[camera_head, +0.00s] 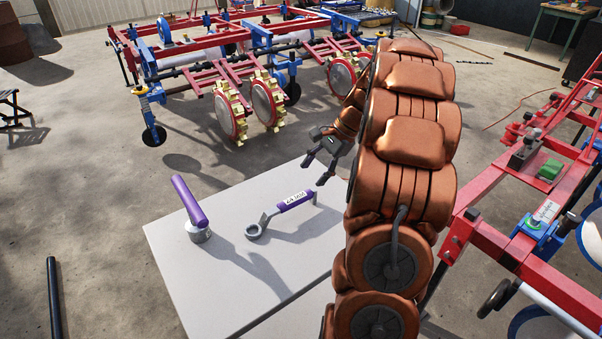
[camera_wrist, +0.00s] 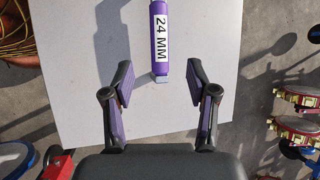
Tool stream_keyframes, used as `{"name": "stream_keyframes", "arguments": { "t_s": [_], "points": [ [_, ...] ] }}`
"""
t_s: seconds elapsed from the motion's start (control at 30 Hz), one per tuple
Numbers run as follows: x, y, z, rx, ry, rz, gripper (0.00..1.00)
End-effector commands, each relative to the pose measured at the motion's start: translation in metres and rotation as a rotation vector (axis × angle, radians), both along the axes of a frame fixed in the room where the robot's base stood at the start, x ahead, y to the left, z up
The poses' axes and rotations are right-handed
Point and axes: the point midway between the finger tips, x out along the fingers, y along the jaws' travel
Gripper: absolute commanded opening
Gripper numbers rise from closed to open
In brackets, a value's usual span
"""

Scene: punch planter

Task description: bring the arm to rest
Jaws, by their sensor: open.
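My arm is bent above the right side of a pale table (camera_head: 180,265). My gripper (camera_head: 318,170) is open and empty over the table's far right part. In the wrist view my gripper (camera_wrist: 157,82) shows two spread fingers with nothing between them. A tool with a purple handle and a "24 MM" label (camera_wrist: 161,40) lies beyond the fingertips. In the head view this looks like the wrench with a labelled purple handle (camera_head: 296,201) and a grey ring end, apart from my gripper.
A second purple-handled tool (camera_head: 190,203) with a round metal base stands on the table's left. A red and blue planter machine (camera_head: 240,60) stands behind. A red frame (camera_head: 530,220) is close on the right. A dark bar (camera_head: 53,300) is at the left; open floor surrounds the table's left side.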

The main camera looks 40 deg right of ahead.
Motion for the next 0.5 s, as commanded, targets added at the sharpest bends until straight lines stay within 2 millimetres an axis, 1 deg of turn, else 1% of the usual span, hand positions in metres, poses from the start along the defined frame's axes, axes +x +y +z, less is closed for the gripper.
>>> {"name": "stream_keyframes", "arguments": {
  "t_s": [0.23,0.33,0.37,0.43,0.47,0.5],
  "points": [
    [-0.001,-0.001,0.002,0.000,0.000,-0.001,0.58],
    [-0.001,0.005,0.003,-0.004,0.001,0.016,0.58],
    [-0.001,0.009,0.004,-0.007,0.003,0.027,0.58],
    [-0.003,0.025,0.006,-0.017,0.007,0.073,0.58],
    [-0.004,0.035,0.007,-0.022,0.010,0.099,0.58],
    [-0.006,0.049,0.010,-0.033,0.012,0.140,0.58]
  ]
}}
